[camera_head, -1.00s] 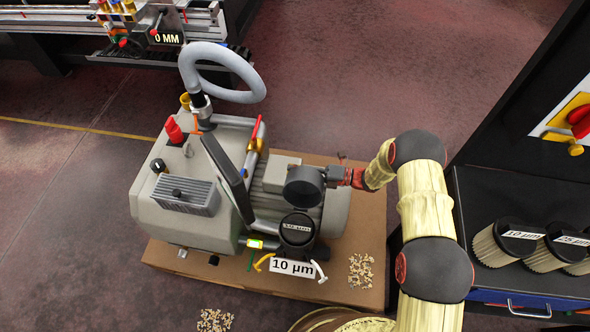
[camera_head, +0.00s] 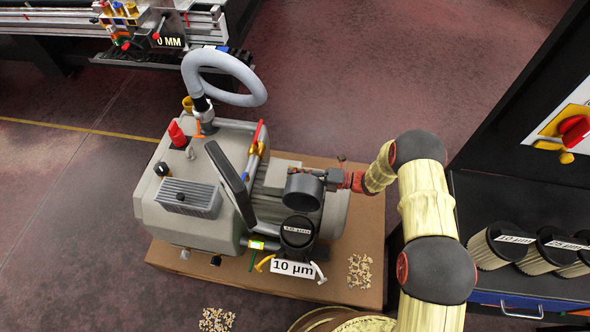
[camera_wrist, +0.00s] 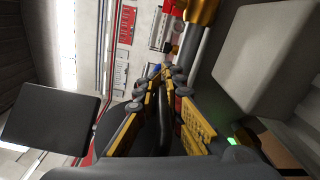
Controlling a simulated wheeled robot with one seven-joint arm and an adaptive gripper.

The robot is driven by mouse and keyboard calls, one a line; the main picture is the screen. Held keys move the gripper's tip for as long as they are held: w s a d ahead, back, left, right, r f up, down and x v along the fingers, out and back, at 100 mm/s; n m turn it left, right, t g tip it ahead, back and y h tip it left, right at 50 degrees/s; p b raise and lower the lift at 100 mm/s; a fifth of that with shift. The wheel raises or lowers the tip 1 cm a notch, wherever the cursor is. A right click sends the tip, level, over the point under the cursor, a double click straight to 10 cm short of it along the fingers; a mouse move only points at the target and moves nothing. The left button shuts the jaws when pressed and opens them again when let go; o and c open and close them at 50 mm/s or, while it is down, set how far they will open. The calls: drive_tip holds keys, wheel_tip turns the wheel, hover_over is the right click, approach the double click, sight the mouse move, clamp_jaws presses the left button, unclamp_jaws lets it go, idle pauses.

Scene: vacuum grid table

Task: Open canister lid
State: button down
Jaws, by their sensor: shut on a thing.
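The black canister (camera_head: 297,234) stands at the front of the grey vacuum pump, a 10 µm label below it. Its top is exposed and shows a smaller labelled cap inside. A dark round piece (camera_head: 303,194), apparently the canister lid, sits raised and tilted just behind and above the canister. My gripper (camera_wrist: 164,88) reaches it from the right. In the wrist view its yellow-padded fingers are shut on a thin dark piece (camera_wrist: 164,125), apparently the lid's handle. In the head view the fingertips are hard to make out against the dark lid.
The grey pump (camera_head: 180,222) with its curved hose (camera_head: 190,66) fills the left side. It stands on a brown board (camera_head: 335,283) with loose chips. Open floor lies behind.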

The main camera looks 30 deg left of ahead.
drive_tip(key=shift+s+d+f, duration=0.2)
drive_tip(key=shift+s+f, duration=0.15)
drive_tip(key=shift+f, duration=0.15)
drive_tip(key=c, duration=2.3)
unclamp_jaws()
drive_tip(key=o, duration=0.3)
drive_tip(key=shift+w+r, duration=0.15)
drive_tip(key=shift+r, duration=0.1)
drive_tip(key=shift+o, duration=0.4)
drive_tip(key=shift+a, duration=0.1)
drive_tip(key=shift+w+r, duration=0.15)
drive_tip(key=v, duration=1.2)
